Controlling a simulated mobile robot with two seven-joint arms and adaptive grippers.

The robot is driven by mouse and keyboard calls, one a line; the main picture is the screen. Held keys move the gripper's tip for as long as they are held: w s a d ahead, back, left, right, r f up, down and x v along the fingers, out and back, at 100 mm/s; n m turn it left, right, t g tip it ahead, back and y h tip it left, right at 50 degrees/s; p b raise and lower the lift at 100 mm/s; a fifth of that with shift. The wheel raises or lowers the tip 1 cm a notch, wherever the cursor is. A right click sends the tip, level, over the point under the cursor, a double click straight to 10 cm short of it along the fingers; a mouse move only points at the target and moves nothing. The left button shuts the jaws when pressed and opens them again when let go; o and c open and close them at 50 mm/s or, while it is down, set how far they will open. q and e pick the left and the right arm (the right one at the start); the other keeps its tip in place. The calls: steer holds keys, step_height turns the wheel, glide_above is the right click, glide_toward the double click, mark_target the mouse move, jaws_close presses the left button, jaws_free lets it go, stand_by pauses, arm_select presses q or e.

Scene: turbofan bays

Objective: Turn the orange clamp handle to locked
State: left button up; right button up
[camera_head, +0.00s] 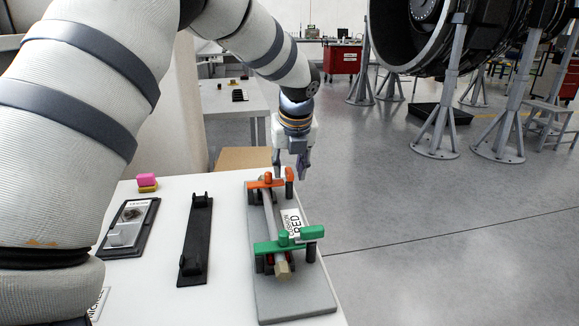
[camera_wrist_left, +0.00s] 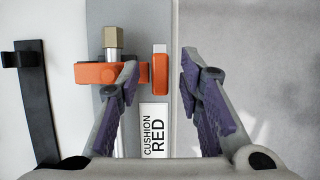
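The orange clamp (camera_head: 262,183) sits at the far end of a grey fixture plate (camera_head: 290,303), across a metal tube. Its orange handle (camera_head: 289,174) is beside it. In the left wrist view the clamp bar (camera_wrist_left: 92,73) lies crosswise, and the handle (camera_wrist_left: 159,76) is a separate upright block to its right, pointing along the plate. My left gripper (camera_head: 290,164) is above the far end of the plate, fingers down. In the left wrist view its open fingers (camera_wrist_left: 159,66) are on either side of the handle; contact does not show. My right gripper is out of view.
A green clamp (camera_head: 280,245) holds the tube's near end. A label reading "CUSHION RED" (camera_head: 293,222) lies on the plate. A black bracket (camera_head: 195,240), a dark tray (camera_head: 128,228) and a pink and yellow block (camera_head: 147,182) are on the white table to the left.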

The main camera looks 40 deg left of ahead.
arm_select(q)
jaws_close()
